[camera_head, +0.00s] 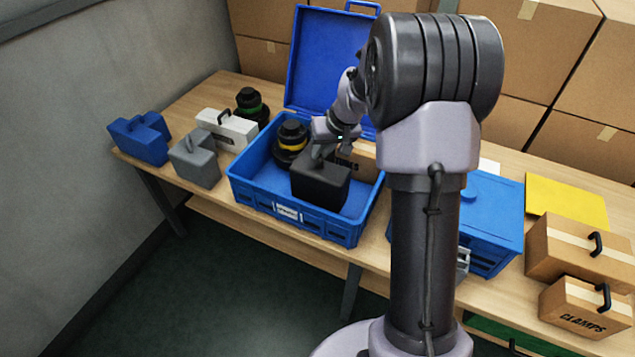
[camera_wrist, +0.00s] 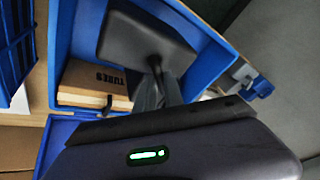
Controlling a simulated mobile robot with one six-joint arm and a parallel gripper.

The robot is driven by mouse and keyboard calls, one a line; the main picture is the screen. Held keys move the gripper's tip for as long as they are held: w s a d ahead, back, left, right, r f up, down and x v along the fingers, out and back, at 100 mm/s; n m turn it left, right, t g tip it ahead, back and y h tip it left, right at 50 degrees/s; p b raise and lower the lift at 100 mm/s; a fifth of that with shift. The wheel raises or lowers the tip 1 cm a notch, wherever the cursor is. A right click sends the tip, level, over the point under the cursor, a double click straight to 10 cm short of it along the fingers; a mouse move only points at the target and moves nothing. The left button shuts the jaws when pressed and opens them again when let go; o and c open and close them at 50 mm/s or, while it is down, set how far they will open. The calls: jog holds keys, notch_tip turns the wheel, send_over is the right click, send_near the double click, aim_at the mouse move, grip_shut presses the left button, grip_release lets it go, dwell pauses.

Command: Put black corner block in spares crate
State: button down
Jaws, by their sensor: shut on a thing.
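The black corner block (camera_head: 320,187) is a dark box with a handle on top. My gripper (camera_head: 320,152) is shut on this handle from above. The block is inside the open blue crate (camera_head: 262,208), in its right part; I cannot tell whether it touches the floor. The crate's front label is too small to read, and its lid (camera_head: 328,62) stands up at the back. In the wrist view the block (camera_wrist: 145,42) hangs at the fingertips (camera_wrist: 156,72), between blue crate walls (camera_wrist: 62,50), beside a cardboard box marked TUBES (camera_wrist: 92,85).
A black and yellow round part (camera_head: 291,140) sits in the crate's left part. Left stand blue (camera_head: 140,140) and grey (camera_head: 195,160) blocks, a white case (camera_head: 228,128) and a black-green part (camera_head: 251,104). Right are a closed blue crate (camera_head: 490,212) and a CLAMPS box (camera_head: 583,308).

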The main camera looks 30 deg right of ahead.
aim_at(325, 167)
notch_tip(325, 167, down, 8)
jog(key=b, duration=0.3)
jog(key=shift+r, duration=0.15)
jog(key=c, duration=1.5)
grip_release()
jog(key=shift+o, duration=0.2)
